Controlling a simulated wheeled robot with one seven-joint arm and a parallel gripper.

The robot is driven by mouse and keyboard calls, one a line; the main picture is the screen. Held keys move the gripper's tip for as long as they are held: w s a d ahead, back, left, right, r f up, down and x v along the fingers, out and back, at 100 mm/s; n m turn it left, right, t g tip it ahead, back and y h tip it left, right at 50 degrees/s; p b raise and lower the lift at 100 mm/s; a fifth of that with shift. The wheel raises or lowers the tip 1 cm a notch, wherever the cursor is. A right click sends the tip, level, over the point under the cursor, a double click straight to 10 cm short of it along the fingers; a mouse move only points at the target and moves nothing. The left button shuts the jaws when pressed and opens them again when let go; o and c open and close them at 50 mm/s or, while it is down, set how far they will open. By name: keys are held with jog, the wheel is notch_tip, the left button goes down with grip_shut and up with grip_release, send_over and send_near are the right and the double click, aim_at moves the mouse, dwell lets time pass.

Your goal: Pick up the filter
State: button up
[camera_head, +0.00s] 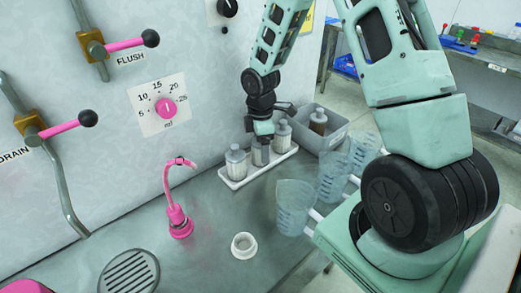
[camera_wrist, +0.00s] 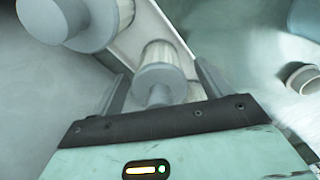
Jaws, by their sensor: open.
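Several pale filters with grey caps stand in a row in a white tray (camera_head: 237,184) by the wall panel. The left filter (camera_head: 236,165) and the right filter (camera_head: 282,137) are clear of my gripper. My gripper (camera_head: 263,137) is open and points down over the middle filter (camera_head: 260,155). In the wrist view, the middle filter (camera_wrist: 160,80) shows between the two fingers of my gripper (camera_wrist: 160,88), one on each side. I cannot tell whether the fingers touch it. Its lower part is hidden in the tray.
A grey bin (camera_head: 335,136) with a brown filter (camera_head: 318,121) stands behind the tray. Clear blue-marked beakers (camera_head: 294,208) stand to the right. A white ring (camera_head: 244,245), a pink tap (camera_head: 179,218) and a drain grate (camera_head: 129,274) are nearer on the counter.

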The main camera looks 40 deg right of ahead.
jog(key=c, duration=1.1)
